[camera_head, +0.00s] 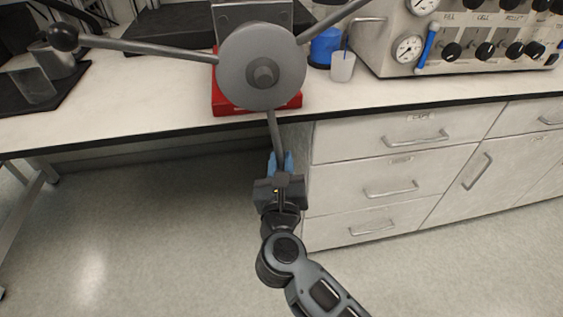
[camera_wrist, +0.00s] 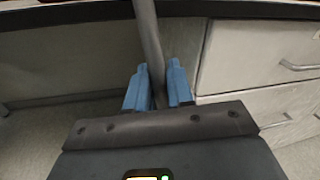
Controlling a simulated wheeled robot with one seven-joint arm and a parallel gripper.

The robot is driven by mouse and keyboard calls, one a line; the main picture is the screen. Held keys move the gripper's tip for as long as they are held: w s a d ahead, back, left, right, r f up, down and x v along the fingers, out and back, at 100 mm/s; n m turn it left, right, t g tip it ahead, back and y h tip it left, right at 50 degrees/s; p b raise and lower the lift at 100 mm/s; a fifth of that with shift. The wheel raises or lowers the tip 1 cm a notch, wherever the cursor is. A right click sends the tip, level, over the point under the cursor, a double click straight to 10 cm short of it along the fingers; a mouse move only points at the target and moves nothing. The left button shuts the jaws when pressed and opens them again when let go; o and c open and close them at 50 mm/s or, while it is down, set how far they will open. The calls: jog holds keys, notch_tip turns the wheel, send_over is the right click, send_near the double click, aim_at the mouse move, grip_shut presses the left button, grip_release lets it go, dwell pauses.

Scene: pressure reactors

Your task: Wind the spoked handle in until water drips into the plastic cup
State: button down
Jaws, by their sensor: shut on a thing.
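The spoked handle (camera_head: 262,68) is a grey hub with three visible rods, in front of a red base. My gripper (camera_head: 281,161) is shut on the downward spoke (camera_wrist: 149,35), below the bench edge. Its blue fingers sit on both sides of the rod in the wrist view (camera_wrist: 161,70). A clear cup (camera_head: 33,87) stands on a black tray at the left. A small whitish cup (camera_head: 342,66) stands right of the base. No drip or water is visible.
The white bench top (camera_head: 150,98) has a dark front edge. A metal mug (camera_head: 56,60) is behind the clear cup. A control panel (camera_head: 470,35) with gauges and knobs is at the right. White drawers (camera_head: 390,165) stand right of my gripper; open floor lies left.

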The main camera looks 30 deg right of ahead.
jog(key=shift+a, duration=0.1)
jog(key=w+a+m+b, duration=0.1)
jog(key=w+a+m, duration=0.1)
jog(key=a, duration=0.4)
jog(key=shift+a+m+g+y, duration=0.2)
jog(key=shift+m+g+y, duration=0.15)
jog(key=shift+m, duration=0.55)
jog(key=shift+r, duration=0.1)
jog(key=c, duration=1.1)
grip_release()
jog(key=v, duration=0.7)
jog(key=shift+s+a, duration=0.15)
jog(key=shift+s, duration=0.15)
